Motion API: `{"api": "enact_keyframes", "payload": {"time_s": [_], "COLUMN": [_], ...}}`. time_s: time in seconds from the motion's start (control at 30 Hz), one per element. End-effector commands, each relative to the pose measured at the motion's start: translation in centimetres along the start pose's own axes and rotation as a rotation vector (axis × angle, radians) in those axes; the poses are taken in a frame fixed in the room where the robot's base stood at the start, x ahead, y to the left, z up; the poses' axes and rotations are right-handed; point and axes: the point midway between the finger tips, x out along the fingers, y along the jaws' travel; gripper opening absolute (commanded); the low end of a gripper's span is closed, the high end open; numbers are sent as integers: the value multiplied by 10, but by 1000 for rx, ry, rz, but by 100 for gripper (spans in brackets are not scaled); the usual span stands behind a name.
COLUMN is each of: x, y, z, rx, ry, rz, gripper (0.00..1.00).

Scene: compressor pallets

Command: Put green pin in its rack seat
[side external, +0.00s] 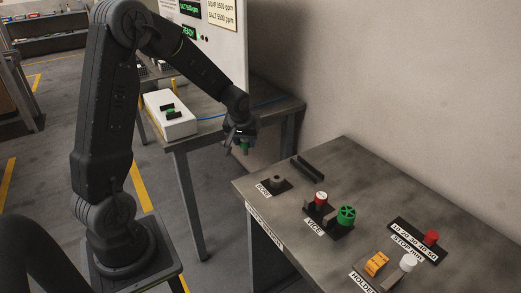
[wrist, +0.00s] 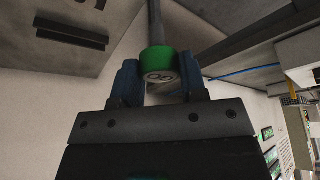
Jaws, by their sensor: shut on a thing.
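My gripper (side external: 240,138) hangs in the air in the side view, between the rear table and the front workbench. In the wrist view its two blue fingers (wrist: 160,82) are shut on the green pin (wrist: 158,60), around its green head. The head carries a dark-on-light mark on its end face, and a grey shaft runs away from it. I cannot identify the rack seat in either view.
The front workbench (side external: 340,165) holds a part labelled BORE (side external: 277,182), a vice with a red-and-white piece (side external: 321,199), a green handwheel (side external: 346,214), a red knob (side external: 431,237) and an orange holder (side external: 377,264). A white box (side external: 158,103) with black and green parts stands on the rear table.

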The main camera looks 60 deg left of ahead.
Motion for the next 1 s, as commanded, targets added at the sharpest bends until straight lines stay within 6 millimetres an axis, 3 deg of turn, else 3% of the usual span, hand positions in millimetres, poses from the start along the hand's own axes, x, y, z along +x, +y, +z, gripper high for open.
{"api": "enact_keyframes", "payload": {"time_s": [0.17, 0.4, 0.6, 0.77, 1.0], "x": [-3, 19, 35, 42, 68], "y": [-8, 20, 42, 55, 102], "z": [-13, -67, -102, -110, -98], "rx": [23, 186, 315, 363, 369], "ry": [-1, -11, -6, -1, -2], "rz": [8, 71, 131, 152, 154], "gripper": [15, 15, 15, 15, 15]}}
